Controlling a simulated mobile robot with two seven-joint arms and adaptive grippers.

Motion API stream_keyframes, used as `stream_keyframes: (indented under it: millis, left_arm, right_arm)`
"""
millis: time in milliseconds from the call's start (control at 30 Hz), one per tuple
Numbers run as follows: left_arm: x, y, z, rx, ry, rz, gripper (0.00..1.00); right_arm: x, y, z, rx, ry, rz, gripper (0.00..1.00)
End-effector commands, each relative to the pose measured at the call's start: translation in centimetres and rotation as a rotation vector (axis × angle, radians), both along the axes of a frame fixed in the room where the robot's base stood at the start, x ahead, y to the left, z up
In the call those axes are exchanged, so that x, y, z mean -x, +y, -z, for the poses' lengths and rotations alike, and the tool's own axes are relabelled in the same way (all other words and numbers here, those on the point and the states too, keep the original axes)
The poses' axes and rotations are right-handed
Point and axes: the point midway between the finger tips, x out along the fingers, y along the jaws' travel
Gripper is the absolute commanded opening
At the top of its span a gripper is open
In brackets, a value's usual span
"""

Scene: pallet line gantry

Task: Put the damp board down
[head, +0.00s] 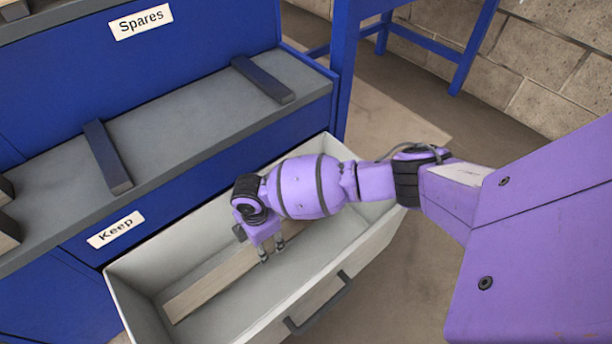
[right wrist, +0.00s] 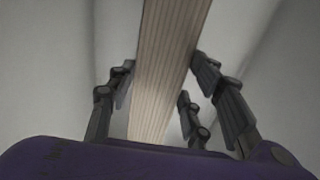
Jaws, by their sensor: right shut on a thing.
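A long pale wooden board (head: 215,285) lies lengthwise inside the open grey drawer (head: 137,302). My right gripper (head: 271,254) reaches down into the drawer and is shut on the board near its middle. In the right wrist view the board (right wrist: 165,65) runs between the fingers of the gripper (right wrist: 165,100), with grey drawer surfaces on both sides. My forearm hides part of the board's far end. I cannot tell whether the board rests fully on the drawer floor, and no dampness shows. My left gripper is not in view.
A "Keep" label (head: 116,230) is on the blue cabinet front beside the drawer. The grey ledge (head: 190,128) above holds two dark bars (head: 107,157) (head: 262,80). Wooden ends (head: 6,230) show at the left edge. A "Spares" label (head: 141,21) is higher up. The drawer has a dark handle (head: 318,306).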

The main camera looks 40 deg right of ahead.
Motion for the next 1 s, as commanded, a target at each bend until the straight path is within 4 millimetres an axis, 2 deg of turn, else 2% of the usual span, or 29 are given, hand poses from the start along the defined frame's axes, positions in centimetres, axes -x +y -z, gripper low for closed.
stream_keyframes:
  millis: [133,633,667,800,1000]
  left_arm:
    - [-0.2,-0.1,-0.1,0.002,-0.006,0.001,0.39]
    - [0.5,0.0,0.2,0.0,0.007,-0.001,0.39]
    - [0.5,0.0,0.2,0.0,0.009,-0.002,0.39]
    - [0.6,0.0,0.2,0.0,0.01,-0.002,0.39]
    - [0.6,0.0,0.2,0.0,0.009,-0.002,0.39]
  right_arm:
    - [-0.5,0.1,-0.5,-0.002,-0.008,-0.001,0.07]
    - [-0.5,0.1,0.7,-0.001,-0.008,-0.001,0.07]
    - [-0.4,0.1,0.7,-0.001,-0.007,-0.001,0.48]
    - [-0.4,0.1,0.7,-0.001,-0.007,-0.001,0.65]
    - [-0.4,0.1,0.7,-0.001,-0.007,-0.001,0.65]
